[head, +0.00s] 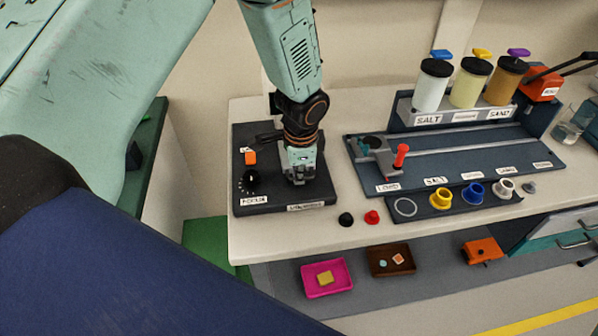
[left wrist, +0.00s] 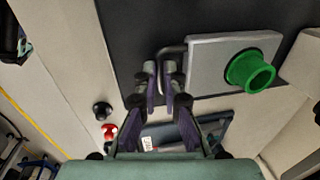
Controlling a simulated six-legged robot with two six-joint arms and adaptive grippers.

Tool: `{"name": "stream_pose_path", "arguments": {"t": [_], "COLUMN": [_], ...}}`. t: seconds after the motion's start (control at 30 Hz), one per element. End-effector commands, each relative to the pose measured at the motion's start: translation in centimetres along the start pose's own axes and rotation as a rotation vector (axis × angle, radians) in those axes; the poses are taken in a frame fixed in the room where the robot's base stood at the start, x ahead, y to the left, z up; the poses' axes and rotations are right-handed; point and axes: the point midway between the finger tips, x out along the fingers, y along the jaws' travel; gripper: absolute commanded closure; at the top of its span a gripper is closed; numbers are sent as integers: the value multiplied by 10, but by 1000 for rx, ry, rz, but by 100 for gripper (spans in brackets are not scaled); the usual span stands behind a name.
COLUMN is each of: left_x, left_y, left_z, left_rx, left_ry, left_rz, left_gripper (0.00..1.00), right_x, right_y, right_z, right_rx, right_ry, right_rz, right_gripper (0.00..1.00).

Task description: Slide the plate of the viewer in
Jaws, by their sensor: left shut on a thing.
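The viewer (head: 270,192) is a dark, flat-based device at the left end of the bench, with a black knob and an orange part on its left. Its grey plate (left wrist: 207,62) shows in the left wrist view, carrying a green ring-shaped piece (left wrist: 250,70) and a wire handle on its left edge. My left gripper (head: 300,178) is over the viewer's right part; in the left wrist view its fingers (left wrist: 164,80) are closed on the plate's handle. In the head view my gripper and arm hide most of the plate. My right gripper is not in view.
A black knob (head: 346,219) and a red knob (head: 372,217) lie by the bench's front edge. To the right stand a dark rail station (head: 450,150), a strip with coloured rings (head: 425,208) and several jars. Pink (head: 327,292) and brown (head: 378,268) trays sit lower down.

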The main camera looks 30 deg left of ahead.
Motion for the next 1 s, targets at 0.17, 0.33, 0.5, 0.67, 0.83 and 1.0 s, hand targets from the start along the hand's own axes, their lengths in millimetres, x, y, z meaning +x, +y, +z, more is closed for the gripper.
{"name": "stream_pose_path", "arguments": {"t": [0.17, 0.33, 0.5, 0.67, 0.83, 1.0], "left_x": [3, 6, 7, 7, 6, 4], "left_y": [-23, -35, -34, -33, -33, -34], "left_z": [-1, 0, 0, 0, 0, 0], "left_rx": [-3, 0, 0, 0, 0, 0], "left_ry": [5, 3, 1, 0, 1, 1], "left_rz": [-3, -3, -1, 0, -1, -1], "left_gripper": [100, 99, 84, 71, 68, 68], "right_x": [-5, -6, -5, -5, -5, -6], "right_y": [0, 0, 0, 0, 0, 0], "right_z": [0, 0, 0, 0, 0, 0], "right_rx": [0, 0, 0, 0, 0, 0], "right_ry": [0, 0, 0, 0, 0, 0], "right_rz": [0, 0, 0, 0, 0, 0], "right_gripper": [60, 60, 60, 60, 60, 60]}}
